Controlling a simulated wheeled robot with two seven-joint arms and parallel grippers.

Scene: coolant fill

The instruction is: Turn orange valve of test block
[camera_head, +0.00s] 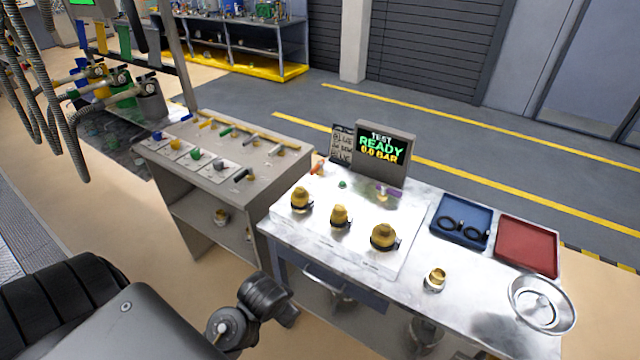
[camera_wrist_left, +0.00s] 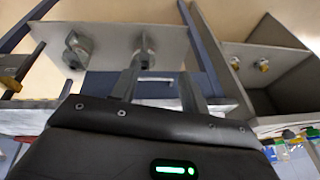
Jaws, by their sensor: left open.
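The test block (camera_head: 345,235) is a white panel on the workbench with three brass fittings along its front. A small orange valve handle (camera_head: 317,168) is at its back left corner, by a paper sign. A green valve (camera_head: 342,184) and a purple valve (camera_head: 388,192) sit to the right of it. My left gripper (camera_wrist_left: 160,75) is open and empty in the left wrist view, in front of the bench's side and lower shelf, apart from the orange valve. The orange valve cannot be made out in that view. My right gripper is not in view.
A display (camera_head: 384,149) reads "TEST READY 0.0 BAR". A blue tray (camera_head: 437,232) with black rings, a red tray (camera_head: 527,245), a brass fitting (camera_head: 435,278) and a round metal dish (camera_head: 541,304) are on the bench's right. A grey cart (camera_head: 175,190) with several coloured valves stands left.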

